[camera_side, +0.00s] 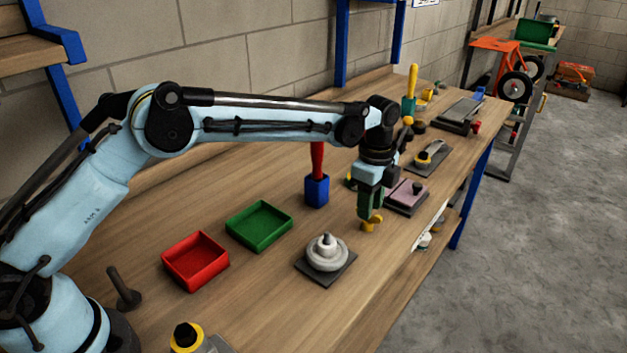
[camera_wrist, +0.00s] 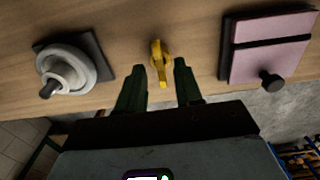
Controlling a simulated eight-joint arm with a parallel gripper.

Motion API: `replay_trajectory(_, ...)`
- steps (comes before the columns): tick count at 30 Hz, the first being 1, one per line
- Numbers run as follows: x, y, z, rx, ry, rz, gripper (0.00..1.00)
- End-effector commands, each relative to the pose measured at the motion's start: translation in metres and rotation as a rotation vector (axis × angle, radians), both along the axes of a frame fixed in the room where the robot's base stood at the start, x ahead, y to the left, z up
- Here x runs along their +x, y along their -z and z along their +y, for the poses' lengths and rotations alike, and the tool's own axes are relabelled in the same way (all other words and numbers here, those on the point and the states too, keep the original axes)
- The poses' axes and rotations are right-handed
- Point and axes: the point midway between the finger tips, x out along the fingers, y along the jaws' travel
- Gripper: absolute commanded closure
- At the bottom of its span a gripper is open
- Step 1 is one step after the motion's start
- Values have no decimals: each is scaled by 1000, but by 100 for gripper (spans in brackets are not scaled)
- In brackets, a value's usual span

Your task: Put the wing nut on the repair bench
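The yellow wing nut (camera_side: 372,223) is at the wooden repair bench (camera_side: 330,310), near its front edge, right of the round grey fixture. My gripper (camera_side: 370,212) points down right over it. In the wrist view, the wing nut (camera_wrist: 161,56) shows between and just beyond the two dark green fingertips (camera_wrist: 160,66). A gap shows on each side of it, so the gripper is open and not clamped on it. The wing nut appears to rest on the bench top (camera_wrist: 195,25), though its contact is partly hidden by the fingers in the side view.
A round grey fixture on a dark plate (camera_side: 327,254) and a pink block on a plate (camera_side: 406,197) flank the gripper. A green tray (camera_side: 259,227), a red tray (camera_side: 195,262) and a blue-based red-handled tool (camera_side: 317,190) stand behind. Bare bench lies in front.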

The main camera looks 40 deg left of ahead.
Motion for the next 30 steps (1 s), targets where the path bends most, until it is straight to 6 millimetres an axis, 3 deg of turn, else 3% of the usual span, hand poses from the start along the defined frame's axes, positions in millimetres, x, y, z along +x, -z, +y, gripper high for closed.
replay_trajectory(13,0,-86,0,0,0,0,65)
replay_trajectory(24,0,-116,1,-1,-8,-3,65)
replay_trajectory(30,-11,-138,18,-18,-144,-53,65)
